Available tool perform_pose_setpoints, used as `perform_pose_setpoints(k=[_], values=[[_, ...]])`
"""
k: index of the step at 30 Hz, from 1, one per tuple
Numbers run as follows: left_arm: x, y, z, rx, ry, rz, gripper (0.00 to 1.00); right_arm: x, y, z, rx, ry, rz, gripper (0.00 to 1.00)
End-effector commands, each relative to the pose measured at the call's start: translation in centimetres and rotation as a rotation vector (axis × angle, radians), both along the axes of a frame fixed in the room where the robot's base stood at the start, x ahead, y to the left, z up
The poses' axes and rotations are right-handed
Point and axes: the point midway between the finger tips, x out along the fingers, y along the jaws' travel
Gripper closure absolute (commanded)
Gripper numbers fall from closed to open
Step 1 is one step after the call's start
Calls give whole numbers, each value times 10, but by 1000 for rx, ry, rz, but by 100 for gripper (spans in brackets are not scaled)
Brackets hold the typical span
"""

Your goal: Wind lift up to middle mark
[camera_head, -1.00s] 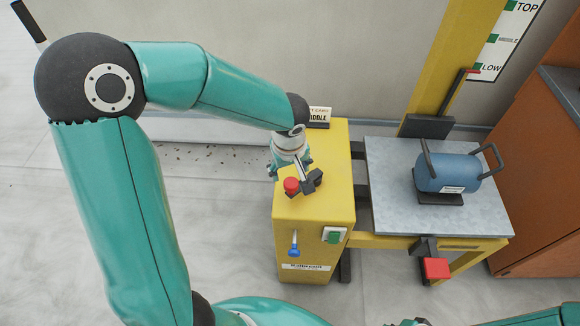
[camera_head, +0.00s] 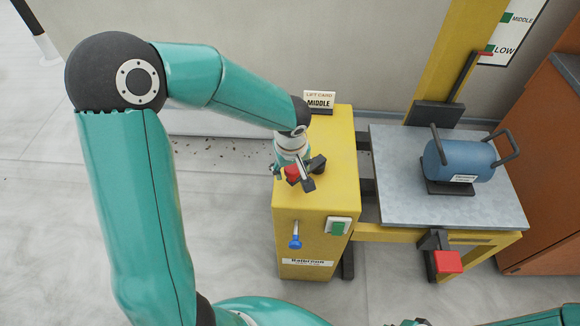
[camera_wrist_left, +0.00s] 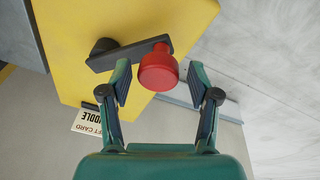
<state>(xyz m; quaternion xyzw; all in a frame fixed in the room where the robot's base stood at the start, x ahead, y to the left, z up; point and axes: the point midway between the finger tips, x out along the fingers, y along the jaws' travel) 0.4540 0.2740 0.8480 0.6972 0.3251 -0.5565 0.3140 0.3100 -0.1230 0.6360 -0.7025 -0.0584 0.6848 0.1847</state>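The yellow lift cabinet (camera_head: 338,190) carries a crank whose red knob (camera_head: 292,172) shows large in the left wrist view (camera_wrist_left: 158,68), on the end of a dark crank arm (camera_wrist_left: 128,55). My left gripper (camera_head: 297,174) is at the knob. In the left wrist view its fingers (camera_wrist_left: 160,82) are apart, with the knob between their tips and gaps visible. The lift platform (camera_head: 400,205) bears a blue tank (camera_head: 462,160). The red pointer (camera_head: 486,54) is by the LOW mark (camera_head: 491,48), below the MIDDLE mark (camera_head: 506,17). A possible part of my right gripper (camera_head: 410,322) shows at the bottom edge.
A card reading MIDDLE (camera_head: 320,101) stands on the cabinet's back. The cabinet front has a blue-tipped lever (camera_head: 295,241) and a green switch (camera_head: 338,227). A red pedal-like block (camera_head: 448,262) is at the platform's front. An orange-brown cupboard (camera_head: 550,170) stands at right. Floor at left is clear.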

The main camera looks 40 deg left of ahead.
Motion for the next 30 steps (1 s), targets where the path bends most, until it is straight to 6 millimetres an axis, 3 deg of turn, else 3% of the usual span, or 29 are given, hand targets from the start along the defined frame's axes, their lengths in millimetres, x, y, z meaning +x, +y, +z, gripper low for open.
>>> perform_pose_setpoints(k=[1,9,10,30], values=[[0,0,0,0,0,0,52,0,0,0,0,0,0,100],[0,0,0,0,1,-1,97,0,0,0,0,0,0,100],[0,0,0,0,1,-1,99,0,0,0,0,0,0,100],[-4,-23,-2,-5,4,-2,99,0,0,-15,0,0,0,100]])
